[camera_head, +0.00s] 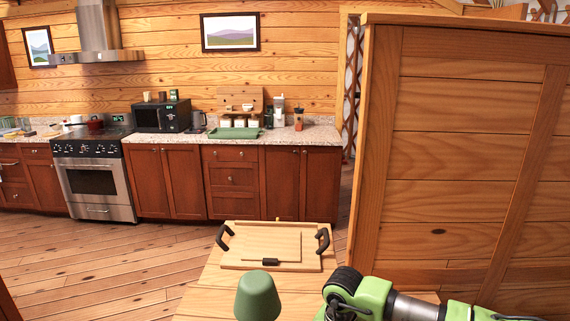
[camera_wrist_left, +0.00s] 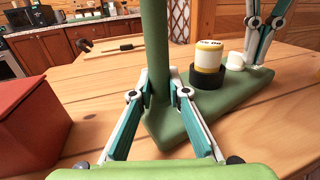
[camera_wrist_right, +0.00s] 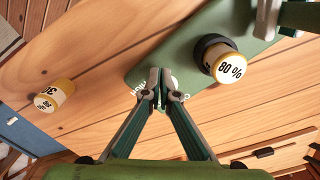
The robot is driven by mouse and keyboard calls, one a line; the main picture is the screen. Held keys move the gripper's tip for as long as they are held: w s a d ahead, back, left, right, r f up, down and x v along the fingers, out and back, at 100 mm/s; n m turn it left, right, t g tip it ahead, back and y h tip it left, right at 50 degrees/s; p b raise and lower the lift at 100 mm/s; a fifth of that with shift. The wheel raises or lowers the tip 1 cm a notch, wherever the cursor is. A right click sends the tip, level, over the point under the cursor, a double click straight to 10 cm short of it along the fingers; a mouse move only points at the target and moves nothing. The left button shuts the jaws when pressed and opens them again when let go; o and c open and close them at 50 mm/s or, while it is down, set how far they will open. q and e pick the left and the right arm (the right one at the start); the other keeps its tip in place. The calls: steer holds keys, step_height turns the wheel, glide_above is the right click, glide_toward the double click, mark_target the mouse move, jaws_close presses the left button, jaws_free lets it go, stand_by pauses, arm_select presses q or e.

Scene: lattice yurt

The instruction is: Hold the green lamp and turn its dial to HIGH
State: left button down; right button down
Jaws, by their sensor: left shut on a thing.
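The green lamp stands on the wooden table; its shade (camera_head: 257,296) shows at the bottom of the head view. In the left wrist view my left gripper (camera_wrist_left: 160,97) is shut on the lamp's green post (camera_wrist_left: 157,45), just above the flat base (camera_wrist_left: 215,100). A small white dial (camera_wrist_left: 235,60) sits on the base. My right gripper (camera_wrist_right: 160,82) has its fingertips together right by the dial, which shows partly behind them in the right wrist view (camera_wrist_right: 173,82). White markings around the dial are partly hidden, so its setting is unreadable.
A yellow-and-white cylinder (camera_wrist_right: 225,64) marked 80 % stands in a black collar on the base. Another (camera_wrist_right: 54,95), marked 30, is apart on the table. A red box (camera_wrist_left: 30,130) is left of the lamp. A handled wooden tray (camera_head: 231,261) lies beyond.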

steer(key=shift+w+a, duration=0.1)
steer(key=shift+w, duration=0.1)
stand_by(0.5)
steer(key=shift+w+a, duration=0.25)
steer(key=shift+a, duration=0.15)
steer(key=shift+a, duration=0.1)
steer(key=shift+a, duration=0.15)
steer(key=shift+s+a+r, duration=0.1)
steer(key=shift+s+a, duration=0.05)
steer(key=shift+a, duration=0.05)
step_height(320, 180, up, 6)
steer(key=shift+f, duration=0.1)
stand_by(0.6)
